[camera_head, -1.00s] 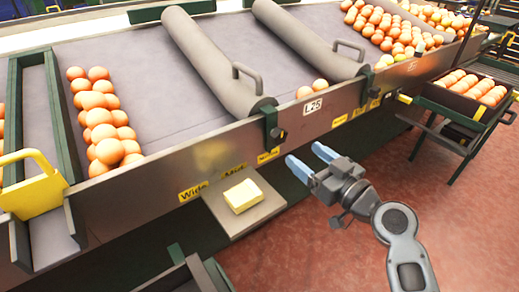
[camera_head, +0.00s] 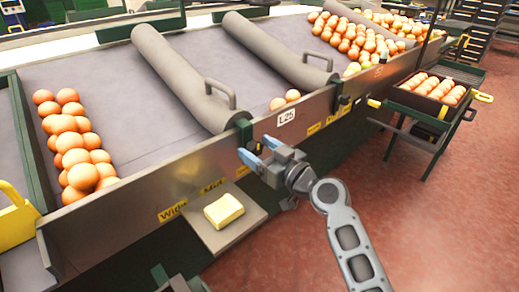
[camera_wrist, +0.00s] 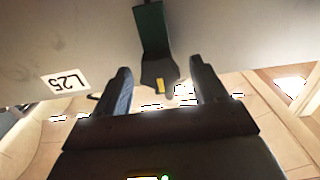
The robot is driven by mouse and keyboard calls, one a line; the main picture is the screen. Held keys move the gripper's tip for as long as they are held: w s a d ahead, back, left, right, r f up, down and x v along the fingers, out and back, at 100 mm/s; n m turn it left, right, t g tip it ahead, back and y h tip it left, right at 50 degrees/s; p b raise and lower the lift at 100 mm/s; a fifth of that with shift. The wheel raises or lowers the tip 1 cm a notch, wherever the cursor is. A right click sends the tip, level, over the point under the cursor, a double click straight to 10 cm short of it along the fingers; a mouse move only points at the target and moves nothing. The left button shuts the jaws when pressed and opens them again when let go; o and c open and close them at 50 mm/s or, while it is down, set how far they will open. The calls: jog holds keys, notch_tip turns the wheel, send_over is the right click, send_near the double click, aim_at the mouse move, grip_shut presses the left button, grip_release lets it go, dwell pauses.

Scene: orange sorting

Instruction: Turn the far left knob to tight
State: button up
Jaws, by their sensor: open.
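The leftmost knob in view is on a green clamp (camera_head: 244,131) on the front rail of the sorting table, at the lower end of the left grey roller. In the wrist view, the green bracket (camera_wrist: 150,32) hangs down to a dark knob (camera_wrist: 154,76) with a small yellow mark. My gripper (camera_head: 260,151) is open in front of this clamp, and in the wrist view its fingers (camera_wrist: 161,80) stand to either side of the knob, with gaps. In the head view the gripper mostly hides the knob. A second knob (camera_head: 344,99) is on the right clamp.
Yellow labels and a white L25 plate (camera_head: 286,116) line the rail (camera_head: 210,162). A yellow block (camera_head: 223,211) lies on a small grey shelf below. Oranges lie on the table, and a crate (camera_head: 433,89) of them stands at right. Red floor is clear at lower right.

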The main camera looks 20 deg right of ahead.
jog(key=shift+c, duration=0.4)
jog(key=c, duration=1)
jog(key=m, duration=0.4)
jog(key=shift+d+m, duration=0.15)
jog(key=shift+m, duration=0.15)
jog(key=m, duration=0.4)
jog(key=shift+d+m, duration=0.1)
jog(key=shift+m, duration=0.2)
jog(key=m+p, duration=0.1)
jog(key=m, duration=0.3)
jog(key=shift+f, duration=0.15)
jog(key=shift+d+f+m+p, duration=0.15)
jog(key=shift+m+p, duration=0.75)
jog(key=shift+m, duration=1.5)
